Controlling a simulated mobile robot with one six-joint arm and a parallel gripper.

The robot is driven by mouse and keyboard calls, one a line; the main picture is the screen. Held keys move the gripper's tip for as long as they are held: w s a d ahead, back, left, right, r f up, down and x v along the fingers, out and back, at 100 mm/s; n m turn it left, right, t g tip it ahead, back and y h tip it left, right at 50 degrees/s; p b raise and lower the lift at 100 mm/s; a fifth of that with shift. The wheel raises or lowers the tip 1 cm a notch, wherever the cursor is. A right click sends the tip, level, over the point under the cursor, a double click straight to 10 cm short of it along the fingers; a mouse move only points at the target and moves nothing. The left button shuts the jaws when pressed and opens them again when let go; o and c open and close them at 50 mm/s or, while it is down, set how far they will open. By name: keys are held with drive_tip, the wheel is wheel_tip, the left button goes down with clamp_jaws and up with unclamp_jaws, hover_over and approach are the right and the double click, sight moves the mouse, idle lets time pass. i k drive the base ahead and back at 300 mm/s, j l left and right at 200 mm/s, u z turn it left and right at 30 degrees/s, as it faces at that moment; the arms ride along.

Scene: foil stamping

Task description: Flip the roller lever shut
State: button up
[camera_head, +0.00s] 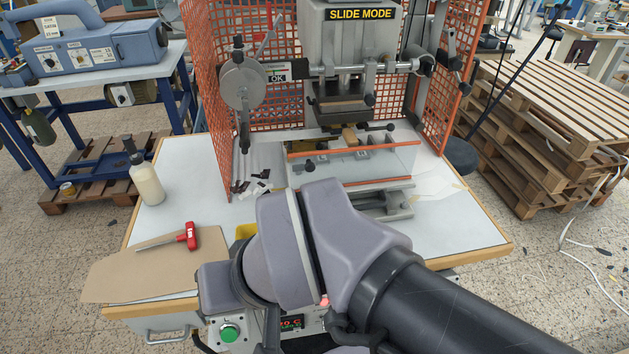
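The foil stamping press (345,60) stands on a white-topped bench, with a "SLIDE MODE" label and a small "OK" label on it. A grey disc (242,88) with a dark-tipped rod hangs at its left. A lever with dark knobs (452,62) stands at its right, beside a dark roller end (424,64). I cannot tell which of these is the roller lever, or whether it is open or shut. My arm fills the lower middle, in front of the bench. My gripper does not show.
Orange mesh guards (225,150) flank the press. A clear shield with orange edges (352,165) stands before the stamping head. A red-handled tool (188,237) lies on brown board (140,272). A cream bottle (147,180) stands at left. Bench space at right is mostly clear.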

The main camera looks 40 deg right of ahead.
sight(449, 60)
drive_tip(key=z, duration=2.1)
